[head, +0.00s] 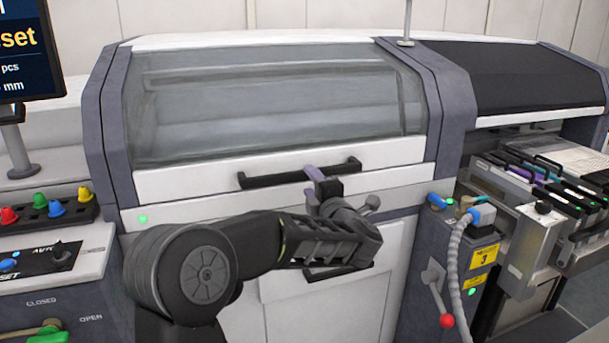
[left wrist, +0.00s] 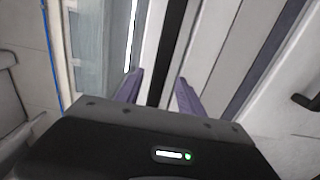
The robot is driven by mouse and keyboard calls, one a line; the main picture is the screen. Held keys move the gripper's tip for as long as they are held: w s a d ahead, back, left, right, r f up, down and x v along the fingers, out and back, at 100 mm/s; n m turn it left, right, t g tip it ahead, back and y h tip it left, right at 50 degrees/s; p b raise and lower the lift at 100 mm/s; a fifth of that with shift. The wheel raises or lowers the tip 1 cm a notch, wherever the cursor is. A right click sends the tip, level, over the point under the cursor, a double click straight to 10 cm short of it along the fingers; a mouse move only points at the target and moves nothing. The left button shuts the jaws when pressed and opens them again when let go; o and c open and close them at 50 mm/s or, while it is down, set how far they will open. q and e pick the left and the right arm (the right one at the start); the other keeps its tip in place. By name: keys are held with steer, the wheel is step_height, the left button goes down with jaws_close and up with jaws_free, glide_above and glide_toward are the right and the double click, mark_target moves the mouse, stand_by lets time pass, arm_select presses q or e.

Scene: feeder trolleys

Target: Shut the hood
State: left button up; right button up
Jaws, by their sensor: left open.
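The hood (head: 385,155) is a clear curved window with a white lower rim and a black bar handle (head: 270,176). It looks down, its rim lying along the white front panel with only a thin seam showing. My left gripper (head: 320,180) is at the middle of the handle. In the left wrist view its two purple fingers (left wrist: 158,80) are apart, with the black handle bar (left wrist: 166,45) running between them. Whether a finger touches the bar I cannot tell. My right gripper is not in view.
A second, dark hood (head: 530,80) stands to the right above feeders (head: 545,185). A red-knobbed lever (head: 437,290) and a grey hose (head: 455,260) are at the lower right. A control panel (head: 55,255) with coloured knobs and a screen (head: 25,50) are at the left.

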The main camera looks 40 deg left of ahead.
mark_target(306, 176)
arm_select(q)
steer(key=x, duration=0.5)
jaws_close()
stand_by(0.4)
stand_by(1.0)
